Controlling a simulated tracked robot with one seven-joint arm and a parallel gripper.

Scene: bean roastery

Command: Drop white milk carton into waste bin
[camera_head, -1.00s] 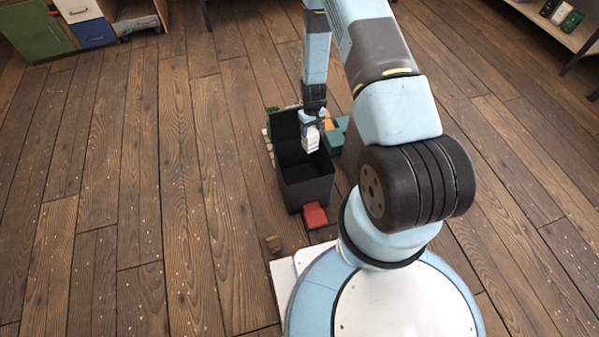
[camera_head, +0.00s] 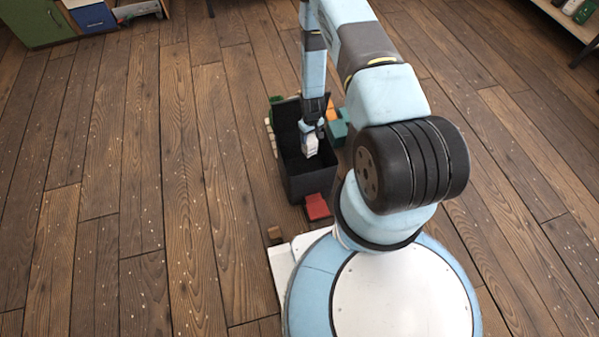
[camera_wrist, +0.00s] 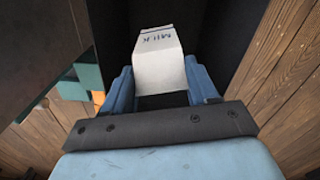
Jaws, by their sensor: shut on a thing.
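The white milk carton (camera_head: 311,146) is between the fingers of my gripper (camera_head: 311,133). In the wrist view the carton (camera_wrist: 159,65) shows the word MILK on its top part, and the blue fingers of my gripper (camera_wrist: 158,88) press on it from both sides. The waste bin (camera_head: 310,186) is a dark open box with a red pedal (camera_head: 317,206) at its front and its lid raised at the back. The carton is over the bin's opening, at about rim height in the head view. In the wrist view the dark bin interior (camera_wrist: 215,25) lies behind the carton.
Teal and orange blocks (camera_head: 337,130) stand right behind the bin, and a green item (camera_head: 275,103) is at its back left. Cabinets (camera_head: 60,20) stand far left. The wooden floor to the left is clear.

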